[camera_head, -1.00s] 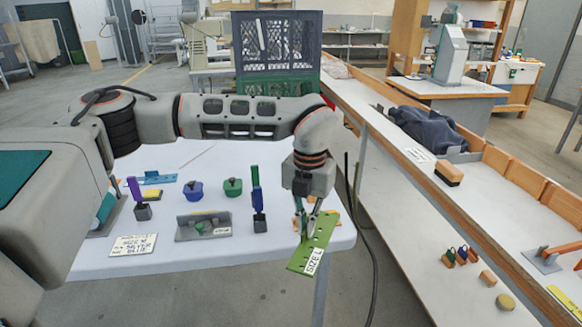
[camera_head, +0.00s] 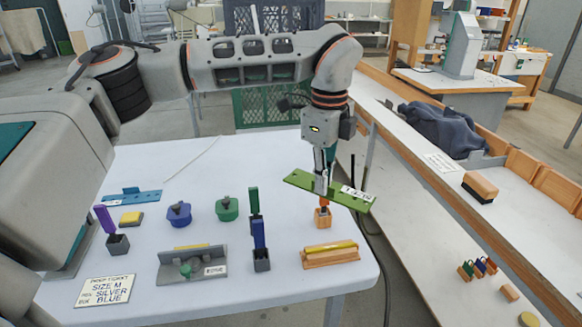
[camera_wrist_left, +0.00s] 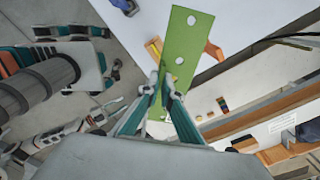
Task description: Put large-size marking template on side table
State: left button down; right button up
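The marking template is a flat green strip (camera_head: 301,181) with holes and a white label that reads as "SIZE" plus a letter. My left gripper (camera_head: 322,188) is shut on it near its middle and holds it above the right part of the white side table (camera_head: 190,160). The strip is roughly level, with its labelled end to the right and slightly lower. In the left wrist view the green template (camera_wrist_left: 188,45) reaches out from between the fingertips (camera_wrist_left: 160,88), above the table edge.
Below the template stand an orange holder (camera_head: 322,219) and a wooden block with a yellow strip (camera_head: 331,255). A grey fixture (camera_head: 192,266), pen holders, blue and green pots (camera_head: 227,209) and a card (camera_head: 105,291) occupy the front. The table's back middle is mostly clear.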

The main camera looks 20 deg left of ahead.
aim_at(300, 191)
jog(key=i+j, duration=0.7)
